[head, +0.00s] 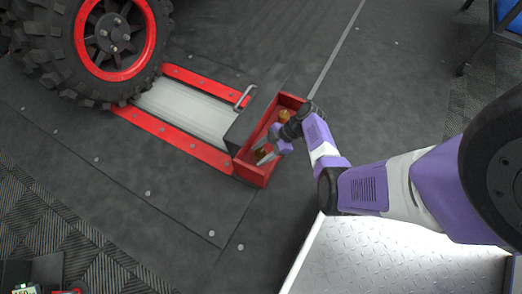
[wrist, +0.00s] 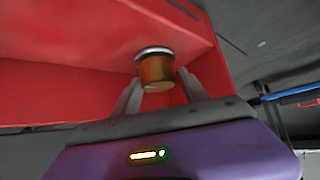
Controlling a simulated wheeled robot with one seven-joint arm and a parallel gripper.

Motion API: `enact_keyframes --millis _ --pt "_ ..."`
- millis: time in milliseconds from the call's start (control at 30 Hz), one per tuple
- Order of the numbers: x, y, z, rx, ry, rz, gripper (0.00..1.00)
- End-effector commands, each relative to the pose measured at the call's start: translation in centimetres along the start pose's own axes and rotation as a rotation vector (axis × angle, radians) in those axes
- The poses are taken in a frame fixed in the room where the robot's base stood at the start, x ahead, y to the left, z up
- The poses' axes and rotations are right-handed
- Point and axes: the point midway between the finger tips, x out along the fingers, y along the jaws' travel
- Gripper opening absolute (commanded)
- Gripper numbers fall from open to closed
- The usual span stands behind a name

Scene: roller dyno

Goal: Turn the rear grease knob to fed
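Two brass knobs sit in the open red housing in the head view: a near one (head: 260,153) and a far one (head: 284,116). I cannot tell from the frames which is the rear grease knob. My gripper (head: 262,149) reaches into the housing at the near knob. In the wrist view a brass knob (wrist: 157,72) with a pale collar is on the red wall, between the tips of my gripper (wrist: 159,78). The fingers are open on either side, with a small gap at the right; contact at the left is unclear. No knob marking is readable.
The red housing (head: 246,172) has raised walls around the knobs and a dark block (head: 252,120) along its left. A metal handle (head: 243,96) stands beside it. Rollers (head: 190,108) and a large tyre (head: 60,50) lie further left.

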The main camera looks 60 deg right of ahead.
Motion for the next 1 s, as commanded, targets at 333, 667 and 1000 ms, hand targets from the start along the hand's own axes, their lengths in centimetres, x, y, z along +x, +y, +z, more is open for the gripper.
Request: enact_keyframes --millis 333,667,1000 --pt "0.0 -0.11 0.01 0.003 0.0 0.0 0.03" --pt "-0.01 -0.39 -0.08 0.075 -0.002 0.068 0.03" --pt "0.07 -0.53 -0.05 0.278 -0.004 0.269 0.03"
